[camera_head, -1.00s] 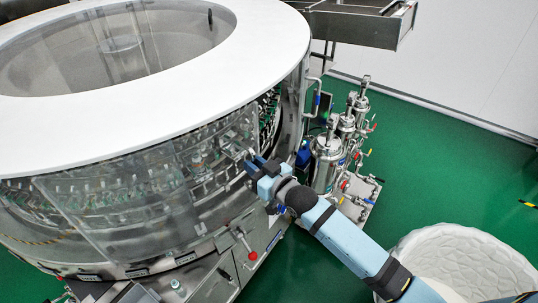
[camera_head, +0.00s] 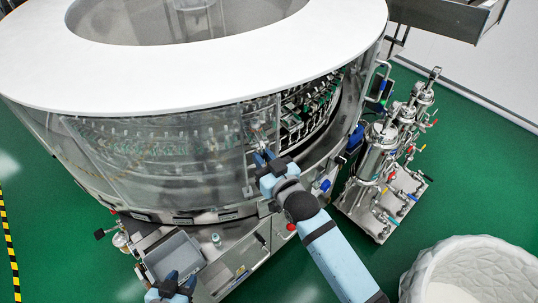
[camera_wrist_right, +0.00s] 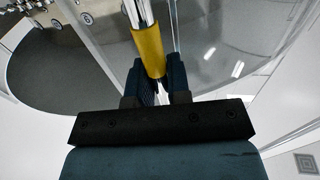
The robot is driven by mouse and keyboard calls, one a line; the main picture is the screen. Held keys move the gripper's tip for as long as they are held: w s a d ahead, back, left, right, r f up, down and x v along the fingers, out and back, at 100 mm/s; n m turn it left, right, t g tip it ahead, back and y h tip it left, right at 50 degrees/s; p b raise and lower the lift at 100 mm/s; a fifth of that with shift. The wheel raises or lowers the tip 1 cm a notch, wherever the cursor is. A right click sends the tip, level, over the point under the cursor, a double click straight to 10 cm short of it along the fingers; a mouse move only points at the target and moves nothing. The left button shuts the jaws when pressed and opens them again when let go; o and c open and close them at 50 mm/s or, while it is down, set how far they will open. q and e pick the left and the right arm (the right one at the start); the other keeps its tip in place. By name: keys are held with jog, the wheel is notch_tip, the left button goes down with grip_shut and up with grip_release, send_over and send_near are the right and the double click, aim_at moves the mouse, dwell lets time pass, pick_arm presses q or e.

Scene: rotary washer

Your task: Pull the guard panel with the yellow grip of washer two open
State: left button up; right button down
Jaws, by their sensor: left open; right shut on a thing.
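The washer's clear curved guard panel (camera_head: 222,150) is under the white ring top in the head view. To its right is an open gap with bare machinery inside. My right gripper (camera_head: 264,158) is at the panel's right part. In the right wrist view, the yellow grip (camera_wrist_right: 149,50) on a shiny metal bar sits between the dark fingers of my right gripper (camera_wrist_right: 157,78), which is shut on it. In the head view the fingers hide the grip. My left gripper (camera_head: 174,284) is open and empty at the bottom edge, near a grey tray.
The grey tray (camera_head: 174,256) juts from the washer's lower front. Metal filter housings with pipes and valves (camera_head: 385,155) stand on the green floor at right. A white textured tub (camera_head: 470,275) is at lower right. Free floor lies between them.

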jog(key=c, duration=1.1)
grip_release()
jog(key=b+v, duration=0.1)
jog(key=v, duration=1.2)
jog(key=shift+s+d+b, duration=0.25)
jog(key=shift+s+b, duration=0.1)
jog(key=s+d+f+g+h+p, duration=0.1)
jog(key=s+d+f+p, duration=0.1)
jog(key=s+d+f, duration=0.1)
jog(key=s+d+f+m+g+h+p, duration=0.1)
jog(key=s+d+f+g+h+p, duration=0.1)
jog(key=s+d+f, duration=0.2)
jog(key=s+d+f+m+g+h+p, duration=0.1)
jog(key=s+d+f+g+p, duration=0.1)
jog(key=f, duration=0.5)
jog(key=shift+s+d+h, duration=0.3)
jog(key=shift+s+d, duration=0.4)
jog(key=shift+s, duration=0.05)
